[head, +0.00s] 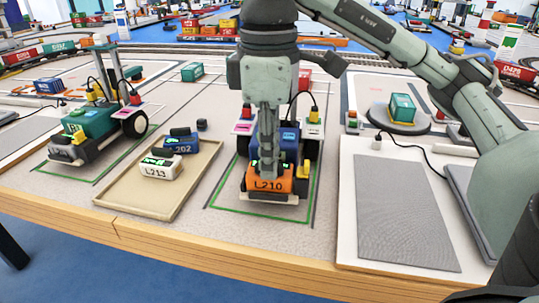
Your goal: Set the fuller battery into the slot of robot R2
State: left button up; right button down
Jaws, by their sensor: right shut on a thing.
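My right gripper (267,170) points straight down and is shut on an orange battery-like block (268,186) marked L210, with green lights on its top. The block is at the front of a blue wheeled robot (290,150), inside a green floor outline. My fingers hide the block's middle, and I cannot tell whether it is fully seated. A white block (160,168) marked L213, with green lights, and a blue block (180,145) marked 202 lie in a shallow tan tray (131,205). A green wheeled robot (95,125) stands at the left. I cannot read R2 on either robot.
A grey mat (405,212) lies on a white board at the right. Behind it, a teal block (402,106) sits on a round stand, with a black cable nearby. A small dark block (202,124) lies behind the tray. The table's wooden front edge is close.

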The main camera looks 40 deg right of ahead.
jog(key=shift+f, duration=0.3)
jog(key=c, duration=1.5)
grip_release()
jog(key=shift+c, duration=0.2)
notch_tip(320, 180, up, 12)
